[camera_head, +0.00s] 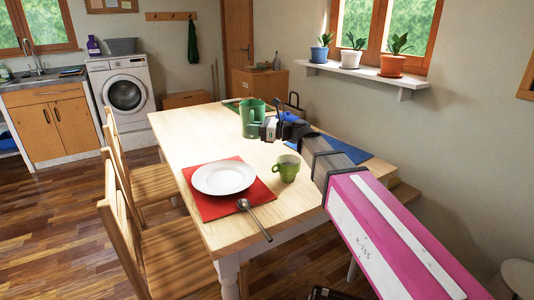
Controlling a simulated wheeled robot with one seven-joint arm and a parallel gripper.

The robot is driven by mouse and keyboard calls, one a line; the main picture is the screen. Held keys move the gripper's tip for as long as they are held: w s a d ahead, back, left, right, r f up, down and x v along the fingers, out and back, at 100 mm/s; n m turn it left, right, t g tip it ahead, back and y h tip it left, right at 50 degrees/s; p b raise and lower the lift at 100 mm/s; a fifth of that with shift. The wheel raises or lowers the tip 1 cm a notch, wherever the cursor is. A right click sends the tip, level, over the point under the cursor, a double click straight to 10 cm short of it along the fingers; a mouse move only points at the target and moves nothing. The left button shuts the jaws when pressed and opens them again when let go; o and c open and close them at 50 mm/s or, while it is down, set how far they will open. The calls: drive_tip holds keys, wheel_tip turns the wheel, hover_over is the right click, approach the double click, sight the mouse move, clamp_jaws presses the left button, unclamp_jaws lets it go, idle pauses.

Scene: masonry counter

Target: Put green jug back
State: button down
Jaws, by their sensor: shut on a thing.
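The green jug (252,120) is upright over the far part of the wooden table, near a green mat (231,102). I cannot tell whether its base touches the table. My gripper (268,127) reaches in from the right and is shut on the jug's right side. The fingers are small in this view and the exact grip is hard to see. My pink and grey arm hides the table's right side.
The table (187,133) bears a white plate (223,177) on a red mat (196,210), a spoon (256,222), a small green mug (286,167) and a blue mat (348,150). Chairs (150,185) line the left side. The table's far left is clear.

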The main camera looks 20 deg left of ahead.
drive_tip(key=shift+w+d+f+n+g+h, duration=0.1)
drive_tip(key=shift+w+d+f+n+g, duration=0.4)
drive_tip(key=shift+w+f, duration=1.15)
drive_tip(key=shift+w+d+f+m+g+h, duration=0.15)
drive_tip(key=shift+w+d+f, duration=0.6)
drive_tip(key=shift+w+f, duration=0.85)
drive_tip(key=shift+w+d+f+n+g+h, duration=0.1)
drive_tip(key=shift+w+d+f+n+g, duration=0.25)
drive_tip(key=shift+w+d+f, duration=1.15)
drive_tip(key=shift+s+a+f, duration=0.4)
drive_tip(key=shift+a+f, duration=0.35)
drive_tip(key=shift+a, duration=0.1)
drive_tip(key=c, duration=1.1)
unclamp_jaws()
drive_tip(key=shift+r, duration=0.1)
drive_tip(key=v, duration=1.2)
